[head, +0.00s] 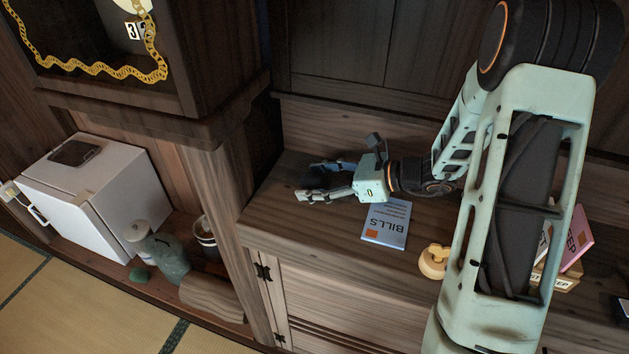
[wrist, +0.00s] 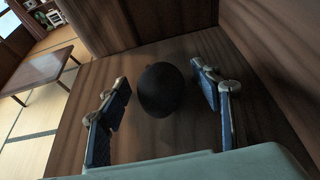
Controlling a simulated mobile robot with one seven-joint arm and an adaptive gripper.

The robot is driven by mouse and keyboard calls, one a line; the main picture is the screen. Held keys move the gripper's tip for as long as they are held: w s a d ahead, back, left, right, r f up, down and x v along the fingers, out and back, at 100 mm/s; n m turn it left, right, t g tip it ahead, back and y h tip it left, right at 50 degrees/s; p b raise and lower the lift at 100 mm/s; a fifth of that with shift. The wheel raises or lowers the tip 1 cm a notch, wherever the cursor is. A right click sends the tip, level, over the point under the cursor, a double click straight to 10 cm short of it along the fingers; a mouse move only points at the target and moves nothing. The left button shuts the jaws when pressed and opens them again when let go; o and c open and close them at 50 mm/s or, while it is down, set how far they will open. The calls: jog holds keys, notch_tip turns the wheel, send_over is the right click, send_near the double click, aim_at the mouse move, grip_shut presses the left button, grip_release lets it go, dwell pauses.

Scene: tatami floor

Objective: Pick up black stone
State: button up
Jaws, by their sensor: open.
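The black stone (wrist: 160,90) is a dark, rounded lump on the wooden cabinet top (wrist: 140,60). In the wrist view it lies between the two spread fingers of my gripper (wrist: 160,76), with a gap of bare wood on each side. In the head view my gripper (head: 308,181) reaches left, low over the left part of the cabinet top, and its fingers are open. There the stone is hard to tell from the dark fingers and shadow.
A blue BILLS booklet (head: 387,222) lies just below my gripper. A yellow-orange object (head: 433,261) and a pink book (head: 577,240) are further right. A dark wooden post (head: 232,165) stands to the left. A low table (wrist: 38,73) shows beyond the cabinet.

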jog(key=c, duration=1.4)
jog(key=shift+r, duration=0.1)
